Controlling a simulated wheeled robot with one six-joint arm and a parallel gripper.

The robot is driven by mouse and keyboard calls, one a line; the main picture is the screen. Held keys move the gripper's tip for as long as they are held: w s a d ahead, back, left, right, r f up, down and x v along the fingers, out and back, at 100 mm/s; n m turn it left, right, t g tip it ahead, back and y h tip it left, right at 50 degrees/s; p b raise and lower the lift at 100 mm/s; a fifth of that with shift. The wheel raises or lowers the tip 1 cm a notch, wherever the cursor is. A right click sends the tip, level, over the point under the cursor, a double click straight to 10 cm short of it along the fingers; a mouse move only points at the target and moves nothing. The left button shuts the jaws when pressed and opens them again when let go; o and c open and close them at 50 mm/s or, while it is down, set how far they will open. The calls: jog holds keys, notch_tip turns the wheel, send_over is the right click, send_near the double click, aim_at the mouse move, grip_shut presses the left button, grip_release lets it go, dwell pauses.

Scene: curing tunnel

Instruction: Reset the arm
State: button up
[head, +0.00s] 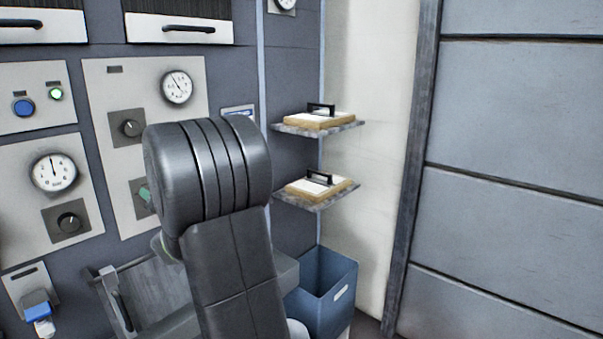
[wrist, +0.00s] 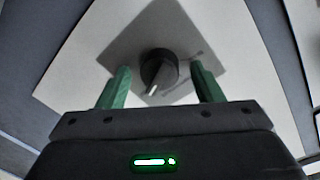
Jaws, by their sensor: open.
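My gripper shows in the wrist view (wrist: 160,88) with its two green fingers apart and nothing between them. A black rotary knob (wrist: 158,72) on a grey square plate lies in front of the fingers, seen between them and apart from them as far as I can tell. In the head view my dark arm covers the middle of the panel. A small green part of my gripper (head: 146,194) shows at the arm's left edge, near a knob plate that is mostly hidden.
The wall panel holds gauges (head: 177,87), another knob (head: 127,126) and a blue button (head: 23,106). Two small shelves (head: 290,128) (head: 290,198) at the right bear boards with black handles. A blue bin (head: 330,295) stands below them. A grey panelled wall (head: 520,150) is at the far right.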

jog(key=shift+n+t+b, duration=0.4)
jog(key=shift+n+b, duration=1.5)
jog(key=shift+n, duration=2.5)
